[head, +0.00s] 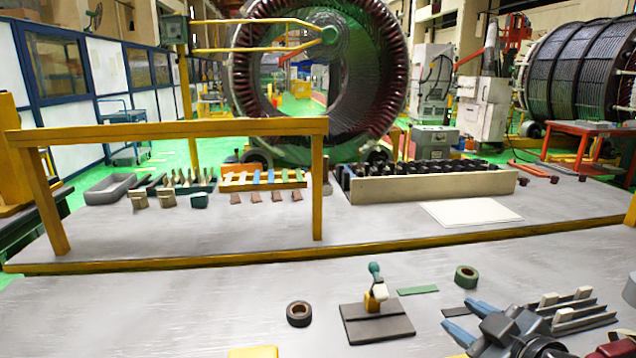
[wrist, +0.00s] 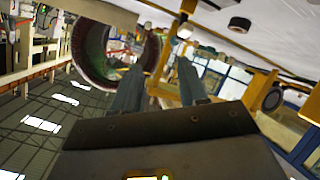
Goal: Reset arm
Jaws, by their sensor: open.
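My gripper (head: 458,314) is low at the right of the head view, over the near grey table (head: 180,310). Its two blue-grey fingers point left and are spread apart, with nothing between them. In the wrist view my gripper (wrist: 159,66) shows both fingers apart and empty, against a tilted view of the hall. Part of my arm is cut off at the bottom right of the head view.
A dark plate (head: 390,331) bearing a small yellow-and-green fixture (head: 375,296), a black ring (head: 299,314), a green roll (head: 466,276) and a green strip (head: 418,290) lie near my gripper. A yellow frame (head: 170,131) stands behind. The near table's left is clear.

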